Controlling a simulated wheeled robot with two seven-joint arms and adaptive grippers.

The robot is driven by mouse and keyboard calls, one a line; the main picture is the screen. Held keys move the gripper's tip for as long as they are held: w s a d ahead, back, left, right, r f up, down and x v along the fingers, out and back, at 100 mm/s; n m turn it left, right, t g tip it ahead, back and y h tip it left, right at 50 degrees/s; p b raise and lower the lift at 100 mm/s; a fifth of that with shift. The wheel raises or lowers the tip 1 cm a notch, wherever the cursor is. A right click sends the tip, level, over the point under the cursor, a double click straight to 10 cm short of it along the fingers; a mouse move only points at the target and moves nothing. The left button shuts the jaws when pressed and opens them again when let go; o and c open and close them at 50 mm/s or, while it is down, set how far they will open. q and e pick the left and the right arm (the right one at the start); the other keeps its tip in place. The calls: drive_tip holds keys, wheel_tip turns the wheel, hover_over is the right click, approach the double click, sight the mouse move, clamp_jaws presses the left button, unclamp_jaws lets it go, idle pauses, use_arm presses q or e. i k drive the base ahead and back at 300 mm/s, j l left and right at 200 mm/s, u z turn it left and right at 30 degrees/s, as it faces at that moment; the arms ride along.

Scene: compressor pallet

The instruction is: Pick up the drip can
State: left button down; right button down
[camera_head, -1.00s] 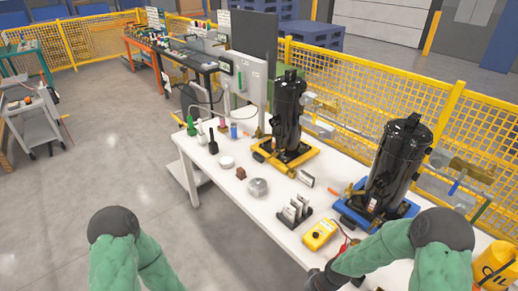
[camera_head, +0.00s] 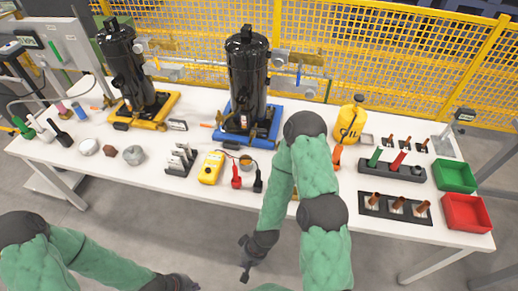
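No object is labelled as a drip can. A round silver metal can (camera_head: 133,155) stands on the left half of the white table (camera_head: 200,205). A yellow can marked OIL (camera_head: 349,121) stands at the back right of the blue-based black compressor. I cannot tell for certain which is the drip can. My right gripper (camera_head: 246,272) hangs in front of the table's front edge, apart from both cans; its fingers are too small to read. My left gripper (camera_head: 182,284) is at the bottom edge, partly cut off. I see nothing held in either.
Two black compressors stand on a yellow base (camera_head: 165,105) and a blue base (camera_head: 266,138). A yellow meter (camera_head: 211,167) with red and black leads lies near the front. Green (camera_head: 455,177) and red (camera_head: 467,214) bins stand at right. A yellow fence (camera_head: 400,60) runs behind.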

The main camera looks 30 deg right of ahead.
sight(245, 166)
drive_tip(key=z, duration=0.75)
